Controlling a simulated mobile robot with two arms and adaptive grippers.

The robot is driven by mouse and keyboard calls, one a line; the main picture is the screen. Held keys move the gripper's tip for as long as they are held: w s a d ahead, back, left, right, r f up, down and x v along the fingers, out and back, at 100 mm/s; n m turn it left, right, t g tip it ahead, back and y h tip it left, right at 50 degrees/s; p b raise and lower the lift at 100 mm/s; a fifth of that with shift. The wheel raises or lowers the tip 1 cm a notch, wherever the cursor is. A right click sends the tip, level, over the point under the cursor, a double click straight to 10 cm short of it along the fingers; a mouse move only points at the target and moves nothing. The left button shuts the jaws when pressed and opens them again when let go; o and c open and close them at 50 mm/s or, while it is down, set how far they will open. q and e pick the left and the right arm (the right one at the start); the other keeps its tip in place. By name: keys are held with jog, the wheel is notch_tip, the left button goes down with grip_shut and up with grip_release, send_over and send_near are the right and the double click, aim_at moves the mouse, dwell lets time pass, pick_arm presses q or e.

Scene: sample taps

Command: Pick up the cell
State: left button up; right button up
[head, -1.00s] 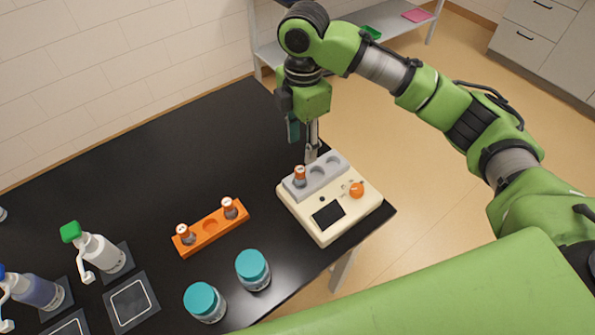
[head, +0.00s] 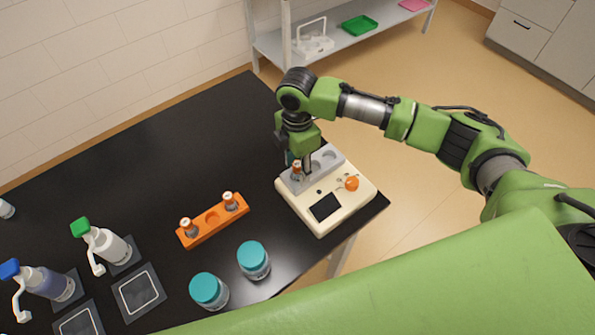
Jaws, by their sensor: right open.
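One cell (head: 297,171), a small vial with an orange and white cap, stands upright in the grey block on the cream instrument (head: 345,207) at the table's right end. My right gripper (head: 300,166) is open and points down over that block, its fingers beside the cell. Part of the gripper is hidden by its own wrist, so I cannot tell whether it touches the cell. Two similar cells (head: 229,202) stand in an orange rack (head: 212,221), with an empty hole between them. My left gripper is not in view.
Two teal-lidded jars (head: 253,260) stand near the table's front edge. Squirt bottles with green (head: 107,244) and blue (head: 45,281) caps stand on dark mats at the left. The back of the black table (head: 150,160) is clear. A shelf (head: 385,32) stands behind.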

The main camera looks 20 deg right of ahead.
jog(key=c, duration=1)
jog(key=shift+r, duration=0.15)
